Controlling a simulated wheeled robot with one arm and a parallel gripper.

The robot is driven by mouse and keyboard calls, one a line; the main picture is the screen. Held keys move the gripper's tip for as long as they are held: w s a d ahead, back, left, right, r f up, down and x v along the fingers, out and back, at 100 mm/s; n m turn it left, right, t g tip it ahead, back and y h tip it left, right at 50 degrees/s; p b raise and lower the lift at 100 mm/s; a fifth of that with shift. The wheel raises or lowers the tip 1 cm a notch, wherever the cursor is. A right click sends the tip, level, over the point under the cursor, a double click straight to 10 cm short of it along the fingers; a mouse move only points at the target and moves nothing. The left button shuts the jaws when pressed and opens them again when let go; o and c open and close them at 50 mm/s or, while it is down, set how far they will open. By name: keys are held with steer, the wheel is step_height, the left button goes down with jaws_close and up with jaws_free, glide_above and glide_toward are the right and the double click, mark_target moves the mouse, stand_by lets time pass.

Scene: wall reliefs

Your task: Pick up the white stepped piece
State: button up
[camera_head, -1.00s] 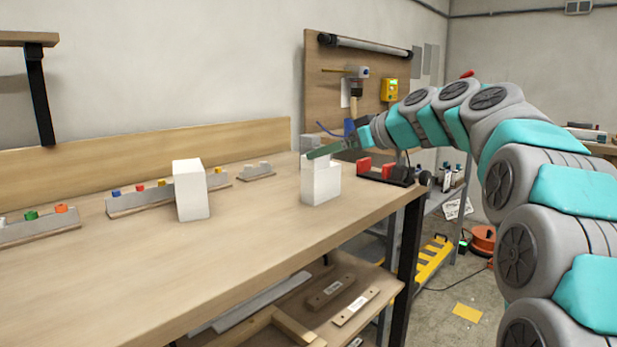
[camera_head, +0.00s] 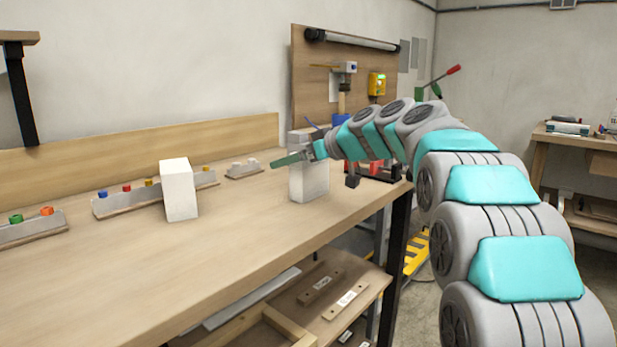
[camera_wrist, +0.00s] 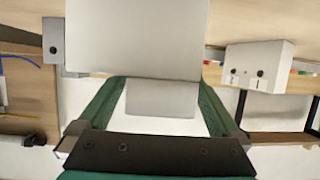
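The white stepped piece (camera_head: 312,182) stands upright on the workbench near its right end, partly covered by my gripper in the head view. My gripper (camera_head: 280,161) points left across its upper part. In the wrist view my gripper (camera_wrist: 160,95) is open, its two green fingers wide apart. A large pale face of the stepped piece (camera_wrist: 137,38) fills the top middle. A smaller pale step shows between the fingers, with narrow gaps at its sides. I cannot tell whether the fingertips touch the piece.
Rails with coloured knobs (camera_head: 125,203) lie along the back. A pegboard with tools (camera_head: 318,85) stands behind the right end. The front of the bench is clear.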

jaws_close()
stand_by(0.6)
steer(key=shift+r, duration=0.1)
